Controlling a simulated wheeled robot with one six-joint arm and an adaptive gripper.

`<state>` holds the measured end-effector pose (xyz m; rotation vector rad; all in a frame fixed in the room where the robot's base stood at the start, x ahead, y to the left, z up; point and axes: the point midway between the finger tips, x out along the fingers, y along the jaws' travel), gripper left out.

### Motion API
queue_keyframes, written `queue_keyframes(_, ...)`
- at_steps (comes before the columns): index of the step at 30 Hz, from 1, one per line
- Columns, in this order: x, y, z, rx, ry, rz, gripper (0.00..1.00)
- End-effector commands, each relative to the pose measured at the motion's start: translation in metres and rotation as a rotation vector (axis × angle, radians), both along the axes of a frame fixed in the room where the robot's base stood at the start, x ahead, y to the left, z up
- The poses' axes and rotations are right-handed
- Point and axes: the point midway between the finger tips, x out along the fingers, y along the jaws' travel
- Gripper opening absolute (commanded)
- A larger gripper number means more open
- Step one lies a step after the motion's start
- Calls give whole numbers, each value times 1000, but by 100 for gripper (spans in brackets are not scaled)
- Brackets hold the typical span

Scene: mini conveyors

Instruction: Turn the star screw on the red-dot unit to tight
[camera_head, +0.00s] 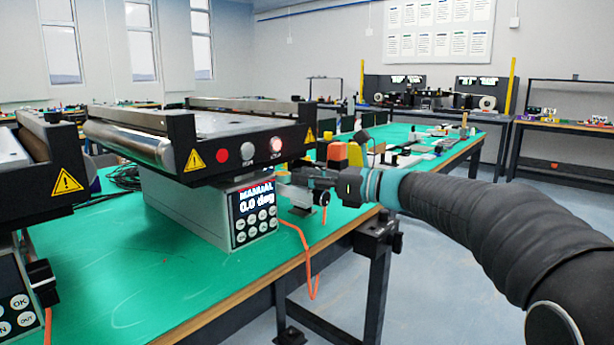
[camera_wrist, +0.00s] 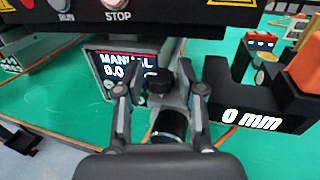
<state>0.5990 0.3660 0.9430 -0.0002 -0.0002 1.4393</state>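The red-dot unit (camera_head: 195,160) is a mini conveyor on a grey control box (camera_head: 205,205); a red dot (camera_head: 221,155) marks its dark front panel. The box's display reads "MANUAL 0.0 deg" in the head view. In the wrist view a dark knob (camera_wrist: 158,76), apparently the star screw, sits beside the display (camera_wrist: 122,66), with a dark cylinder (camera_wrist: 170,124) nearer the camera. My gripper (camera_wrist: 160,92) is open, with one finger on each side of the knob and visible gaps. In the head view my gripper (camera_head: 308,178) is beside the box; the screw cannot be made out there.
The panel with the "STOP" button (camera_wrist: 118,4) overhangs close above my gripper. A dark block marked "0 mm" (camera_wrist: 252,118) stands close on the right. An orange cable (camera_head: 307,260) hangs over the table edge. Another conveyor (camera_head: 45,175) stands at the left.

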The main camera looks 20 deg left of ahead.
Motion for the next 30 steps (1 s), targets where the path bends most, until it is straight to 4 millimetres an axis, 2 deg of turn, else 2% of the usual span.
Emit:
queue_keyframes(11,1,5,0,0,0,0,38)
queue_keyframes(15,1,5,0,0,0,0,3)
queue_keyframes(16,1,5,0,0,0,0,0)
queue_keyframes(25,0,6,0,1,-1,-20,0)
queue_keyframes(30,-1,6,-1,1,-3,-88,0)
